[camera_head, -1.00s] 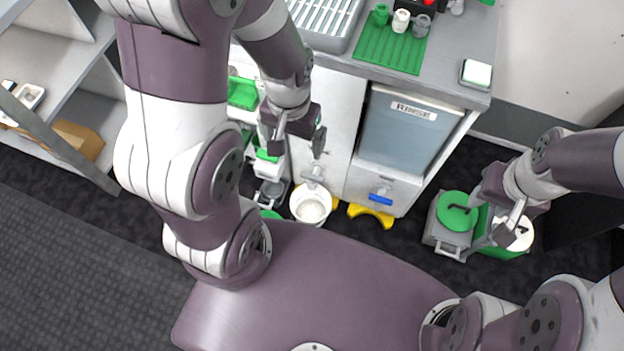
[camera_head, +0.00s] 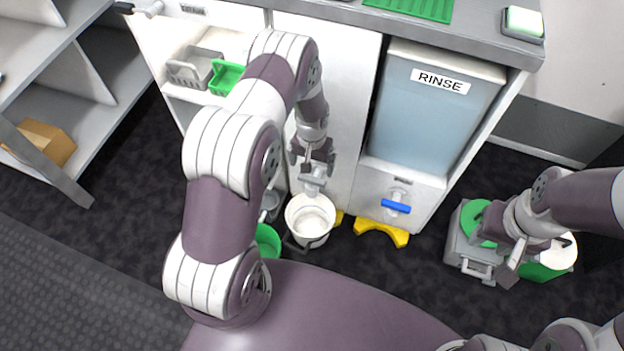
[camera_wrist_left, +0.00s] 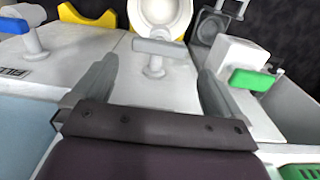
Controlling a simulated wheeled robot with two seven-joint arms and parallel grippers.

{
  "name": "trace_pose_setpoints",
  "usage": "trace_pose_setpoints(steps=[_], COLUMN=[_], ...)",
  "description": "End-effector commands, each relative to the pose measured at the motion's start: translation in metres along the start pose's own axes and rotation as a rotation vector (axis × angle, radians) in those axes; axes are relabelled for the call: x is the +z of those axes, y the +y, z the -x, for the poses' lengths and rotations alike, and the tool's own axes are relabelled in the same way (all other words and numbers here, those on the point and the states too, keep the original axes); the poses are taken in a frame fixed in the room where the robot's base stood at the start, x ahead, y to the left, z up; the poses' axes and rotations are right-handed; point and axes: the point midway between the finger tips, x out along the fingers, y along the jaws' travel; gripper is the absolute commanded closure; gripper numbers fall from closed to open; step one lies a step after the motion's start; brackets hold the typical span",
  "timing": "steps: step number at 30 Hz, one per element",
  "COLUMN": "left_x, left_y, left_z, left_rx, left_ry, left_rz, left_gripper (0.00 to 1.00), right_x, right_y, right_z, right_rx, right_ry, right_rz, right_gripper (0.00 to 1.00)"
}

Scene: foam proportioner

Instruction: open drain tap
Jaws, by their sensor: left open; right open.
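A tap with a grey handle (camera_head: 313,182) juts from the white cabinet front, above a white bucket (camera_head: 310,217). In the left wrist view the grey handle (camera_wrist_left: 160,47) lies crosswise, ahead of and between the two fingers. My left gripper (camera_head: 312,166) is open, just above this tap in the head view, and partly covers it. In the left wrist view the left gripper (camera_wrist_left: 158,88) has nothing between its fingers, and I see no contact with the handle. My right gripper (camera_head: 510,258) is open and empty, over the green and white lids at the right.
A blue-handled tap (camera_head: 396,206) sits right of the grey one, under the RINSE tank (camera_head: 425,110). A yellow foot (camera_head: 382,232) and a green bucket (camera_head: 267,241) stand on the floor. Shelves (camera_head: 75,85) stand at left.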

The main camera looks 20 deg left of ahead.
Motion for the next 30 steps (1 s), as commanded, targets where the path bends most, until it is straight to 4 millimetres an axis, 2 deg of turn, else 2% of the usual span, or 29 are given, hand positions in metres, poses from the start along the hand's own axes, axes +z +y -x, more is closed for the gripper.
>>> trace_pose_setpoints(steps=[1,7,12,19,20,21,23,24,30], left_x=[0.001,0.000,-0.001,-0.001,-0.001,-0.001,-0.001,-0.001,-0.001], left_y=[0.000,0.000,0.000,0.000,0.000,0.000,0.000,0.000,0.000], left_z=[-0.020,-0.058,-0.070,-0.069,-0.069,-0.069,-0.069,-0.069,-0.069], left_rx=[0.000,0.000,0.000,0.000,0.000,0.000,0.000,0.000,0.000], left_ry=[-0.002,0.000,0.002,0.002,0.002,0.002,0.002,0.002,0.001], left_rz=[0.000,0.000,0.000,0.000,0.000,0.000,0.000,0.000,0.009], left_gripper=[0.00,0.00,0.00,0.00,0.03,0.16,0.36,0.40,0.40], right_x=[0.002,0.003,0.004,0.004,0.004,0.004,0.004,0.004,0.003], right_y=[0.000,0.000,0.000,0.000,0.000,0.000,0.000,0.000,0.000], right_z=[-0.012,-0.026,-0.030,-0.029,-0.029,-0.029,-0.029,-0.029,-0.028], right_rx=[0.000,0.000,0.000,0.000,0.000,0.000,0.000,0.000,0.000], right_ry=[0.000,0.000,0.000,0.000,0.000,0.000,0.000,0.000,0.000], right_rz=[0.000,0.000,0.000,0.000,0.000,0.000,0.000,0.000,0.000], right_gripper=[0.57,0.57,0.57,0.57,0.57,0.57,0.57,0.57,0.57])
